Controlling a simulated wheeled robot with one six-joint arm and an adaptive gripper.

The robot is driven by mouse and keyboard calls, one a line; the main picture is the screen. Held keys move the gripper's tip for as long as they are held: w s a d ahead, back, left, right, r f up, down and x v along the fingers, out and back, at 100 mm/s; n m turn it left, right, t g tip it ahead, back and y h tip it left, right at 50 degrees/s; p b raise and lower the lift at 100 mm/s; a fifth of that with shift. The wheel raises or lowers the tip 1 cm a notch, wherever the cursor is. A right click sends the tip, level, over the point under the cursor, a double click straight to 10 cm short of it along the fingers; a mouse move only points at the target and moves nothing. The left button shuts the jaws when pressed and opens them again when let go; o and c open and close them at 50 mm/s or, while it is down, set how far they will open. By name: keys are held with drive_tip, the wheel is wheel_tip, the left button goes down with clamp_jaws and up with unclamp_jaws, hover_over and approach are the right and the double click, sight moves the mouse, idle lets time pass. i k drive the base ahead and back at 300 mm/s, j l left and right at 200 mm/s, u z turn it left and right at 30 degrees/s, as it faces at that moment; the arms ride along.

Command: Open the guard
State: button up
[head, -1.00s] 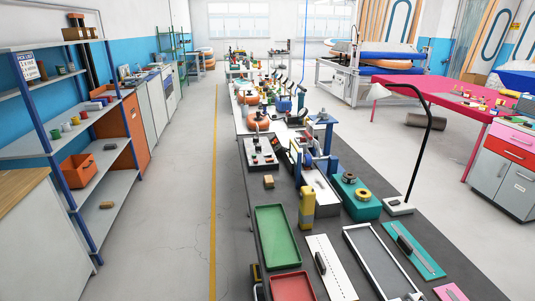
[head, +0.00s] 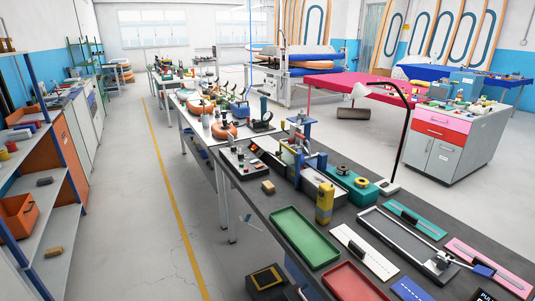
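A bench-top device with blue posts (head: 303,150) stands on the dark workbench, behind the yellow-and-dark upright block (head: 324,202). Pale box-like parts sit at its foot. I cannot tell which part of it, if any, is the guard, or whether a guard is open or shut. My gripper is not in view.
A green tray (head: 305,237), a red tray (head: 353,283) and a white slotted board (head: 366,252) lie on the near bench. A lamp (head: 404,130) rises behind. Shelves (head: 45,200) stand left. A floor aisle with a yellow line (head: 172,190) is clear between.

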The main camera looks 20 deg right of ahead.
sight(279, 153)
drive_tip(key=i+j+z, duration=0.3)
drive_tip(key=i+j, duration=0.8)
drive_tip(key=i+j+z, duration=0.2)
drive_tip(key=i+j, duration=1.3)
drive_tip(key=i, duration=0.05)
